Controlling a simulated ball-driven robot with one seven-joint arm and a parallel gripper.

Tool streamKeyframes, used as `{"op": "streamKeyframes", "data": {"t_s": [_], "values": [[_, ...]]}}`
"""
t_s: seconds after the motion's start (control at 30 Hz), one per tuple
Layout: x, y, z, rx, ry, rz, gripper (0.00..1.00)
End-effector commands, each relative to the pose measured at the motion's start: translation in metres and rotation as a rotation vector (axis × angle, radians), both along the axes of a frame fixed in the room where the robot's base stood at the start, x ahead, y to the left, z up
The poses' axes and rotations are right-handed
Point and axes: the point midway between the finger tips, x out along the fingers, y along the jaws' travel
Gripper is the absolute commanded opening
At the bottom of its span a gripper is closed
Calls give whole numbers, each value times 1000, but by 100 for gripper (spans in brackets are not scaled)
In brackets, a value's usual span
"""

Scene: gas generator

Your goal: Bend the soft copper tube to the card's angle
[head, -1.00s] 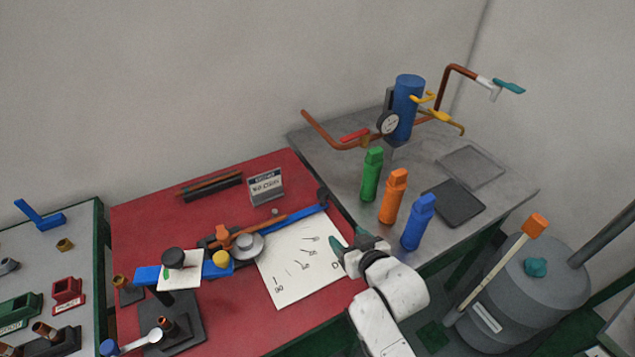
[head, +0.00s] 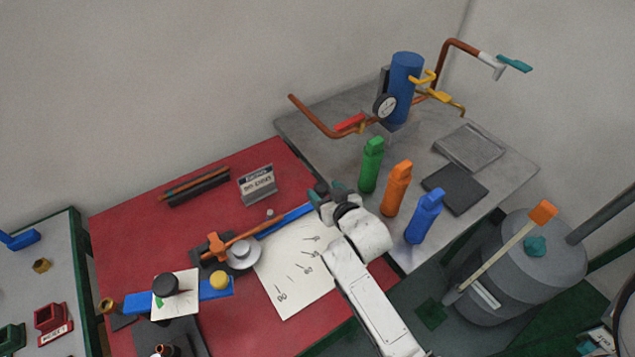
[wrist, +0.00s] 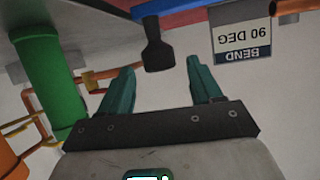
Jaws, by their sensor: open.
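A tube bender on the red bench has a grey round former (head: 243,256), an orange clamp (head: 215,246) and a long blue lever (head: 284,222). The copper tube (head: 259,234) lies in it and looks straight, close along the lever. The lever's black grip (head: 321,187) is at its far right end; in the wrist view the black grip (wrist: 158,50) hangs between my fingertips. My gripper (head: 327,192) is open at that grip; I cannot tell if it touches. The card (head: 257,184) stands behind; in the wrist view it reads upside down "BEND 90 DEG" (wrist: 240,36).
A white angle sheet (head: 290,283) lies in front of the lever. Green (head: 371,166), orange (head: 396,188) and blue (head: 424,217) bottles stand on the grey table just right of my gripper. A black rack (head: 199,190) holds tubing behind.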

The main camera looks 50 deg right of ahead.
Motion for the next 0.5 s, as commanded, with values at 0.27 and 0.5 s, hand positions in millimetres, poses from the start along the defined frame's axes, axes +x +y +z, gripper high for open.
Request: {"op": "streamKeyframes", "data": {"t_s": [0.27,0.5], "values": [[33,-15,-16,-2,1,1,64],[42,-19,-20,0,1,1,64]]}}
